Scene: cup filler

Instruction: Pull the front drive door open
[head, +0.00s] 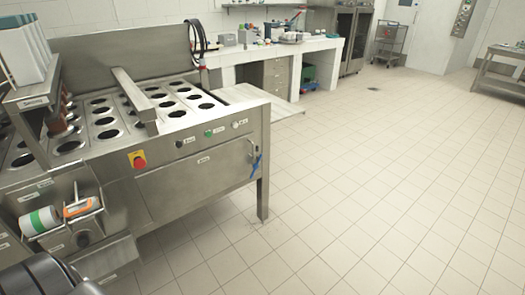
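The cup filler (160,150) is a steel machine on the left, with rows of round holes in its top. The front drive door looks to be the wide steel panel (197,178) on its front face, below the row of buttons. It has a small label near its upper edge and appears shut, flush with the frame. A handle or latch (252,150) shows at its right end, with a blue item hanging beside it. Neither of my grippers is in view. A dark rounded part at the bottom left corner looks like part of my own arm.
A red emergency knob (138,160) on yellow sits left of the buttons. A steel leg (262,200) stands at the front right corner. A cluttered bench (270,52) stands behind. The tiled floor (380,180) to the right is clear.

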